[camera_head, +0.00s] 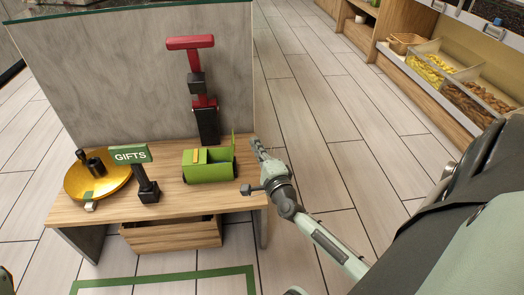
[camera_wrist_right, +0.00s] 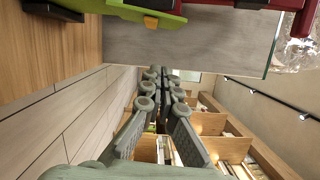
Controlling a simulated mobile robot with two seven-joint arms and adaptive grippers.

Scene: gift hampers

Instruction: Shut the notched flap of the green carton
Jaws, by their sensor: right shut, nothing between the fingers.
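The green carton (camera_head: 208,166) stands on the wooden table, right of the GIFTS sign. A thin green flap (camera_head: 233,143) stands upright at its right end; its notch is too small to make out. A yellow piece (camera_head: 196,156) shows on the carton's left part. My right gripper (camera_head: 257,145) is shut and empty, just right of the upright flap and apart from it, at the table's right edge. In the right wrist view, its closed fingers (camera_wrist_right: 160,75) are in the middle and part of the green carton (camera_wrist_right: 120,8) shows at the top.
The table (camera_head: 175,204) also holds a round gold stand (camera_head: 112,182) and the GIFTS sign (camera_head: 130,154). A red and black post (camera_head: 206,122) stands behind the carton, before a grey panel (camera_head: 130,75). A wooden crate (camera_head: 170,235) is underneath. Floor right of the table is clear.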

